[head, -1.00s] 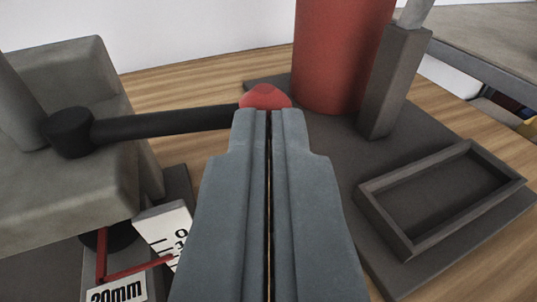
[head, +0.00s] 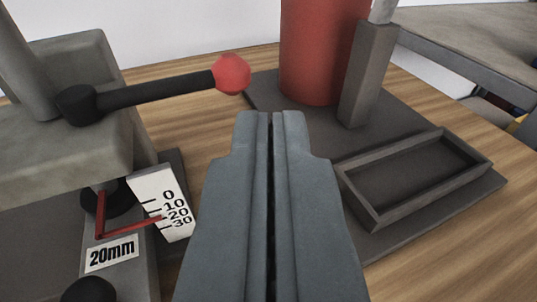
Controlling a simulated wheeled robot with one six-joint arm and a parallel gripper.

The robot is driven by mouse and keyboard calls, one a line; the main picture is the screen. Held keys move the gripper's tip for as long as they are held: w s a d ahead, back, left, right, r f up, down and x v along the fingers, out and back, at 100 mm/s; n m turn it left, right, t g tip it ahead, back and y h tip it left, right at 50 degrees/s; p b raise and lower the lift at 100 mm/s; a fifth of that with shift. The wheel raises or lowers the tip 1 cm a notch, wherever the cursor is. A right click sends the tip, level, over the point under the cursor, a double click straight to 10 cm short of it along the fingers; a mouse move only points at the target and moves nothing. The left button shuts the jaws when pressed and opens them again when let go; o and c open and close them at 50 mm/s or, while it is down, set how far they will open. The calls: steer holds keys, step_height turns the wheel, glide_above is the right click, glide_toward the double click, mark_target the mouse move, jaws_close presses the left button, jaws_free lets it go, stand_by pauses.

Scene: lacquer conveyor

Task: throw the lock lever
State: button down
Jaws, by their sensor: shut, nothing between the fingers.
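The lock lever (head: 155,92) is a black bar with a red ball knob (head: 231,74) at its right end. It runs from a black hub (head: 76,105) on the side of a grey block (head: 60,150) and points right, tilted slightly up in the picture. My gripper (head: 270,115) is shut and empty. Its tips lie below and to the right of the red knob in the picture, with a visible gap between them. The whole lever is in sight.
A white scale (head: 165,200) with a red pointer and a "20mm" label (head: 111,254) sit at lower left. A red cylinder (head: 320,50), a grey post (head: 368,75) and an empty shallow tray (head: 415,178) stand on a dark plate at right. Wooden table shows between.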

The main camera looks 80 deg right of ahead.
steer(key=s+a+r+n+t+y, duration=0.1)
steer(key=s+a+n+t+y, duration=0.45)
steer(key=a, duration=0.95)
steer(key=s+a+r+n+t+y, duration=0.1)
steer(key=s+a+n+y, duration=0.25)
steer(key=s+a, duration=0.75)
steer(key=s+a+r+n+t+y, duration=0.3)
steer(key=s+a+r, duration=0.1)
steer(key=a, duration=0.4)
steer(key=s+a+r+n+t+y, duration=0.3)
steer(key=a+r, duration=0.3)
steer(key=a, duration=0.2)
steer(key=shift+s+a+t+y, duration=0.3)
steer(key=shift+s+t+y, duration=0.25)
steer(key=shift+s+y, duration=0.25)
